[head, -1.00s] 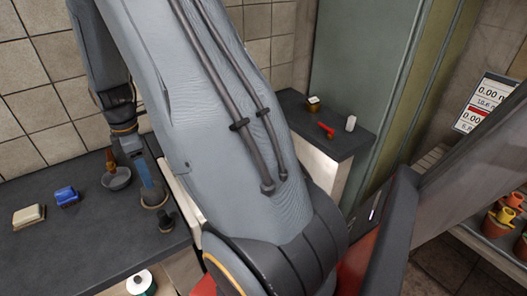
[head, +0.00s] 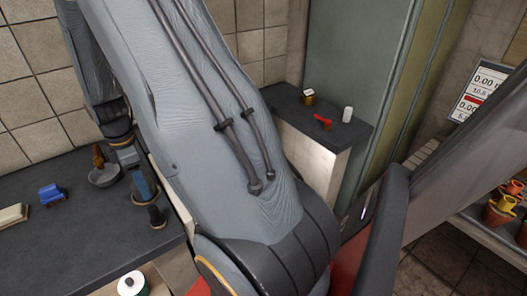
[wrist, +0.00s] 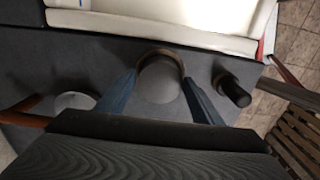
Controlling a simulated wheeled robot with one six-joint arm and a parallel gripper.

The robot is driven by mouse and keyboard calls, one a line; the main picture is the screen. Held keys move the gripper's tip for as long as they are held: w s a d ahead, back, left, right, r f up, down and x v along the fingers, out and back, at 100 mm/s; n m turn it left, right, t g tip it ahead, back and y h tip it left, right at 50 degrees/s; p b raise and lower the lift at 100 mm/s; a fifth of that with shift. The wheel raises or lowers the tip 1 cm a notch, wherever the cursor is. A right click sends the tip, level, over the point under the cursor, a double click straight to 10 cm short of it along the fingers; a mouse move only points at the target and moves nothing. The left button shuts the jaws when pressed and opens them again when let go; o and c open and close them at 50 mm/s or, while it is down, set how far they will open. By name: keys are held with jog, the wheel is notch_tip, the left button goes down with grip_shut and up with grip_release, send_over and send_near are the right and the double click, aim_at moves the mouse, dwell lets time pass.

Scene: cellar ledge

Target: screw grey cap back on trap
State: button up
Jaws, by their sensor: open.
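A grey round piece with a brownish rim (wrist: 160,80), which looks like the cap, is on the dark ledge (wrist: 45,70) in the wrist view. My gripper (wrist: 160,98) has its two blue fingers spread, one on each side of the piece. I cannot tell whether they touch it, or whether it sits on a trap. In the head view my gripper (head: 142,186) points down at the ledge, and my arm hides much of the area behind it.
A short dark cylinder (wrist: 233,88) stands close to the right finger. A grey bowl (head: 104,176) with a brown handle is on the left. A blue block (head: 52,194) and a pale block (head: 12,215) lie farther left. The ledge's front edge is near.

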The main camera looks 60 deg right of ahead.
jog(key=c, duration=0.8)
jog(key=shift+r+p, duration=1.95)
jog(key=shift+r, duration=0.55)
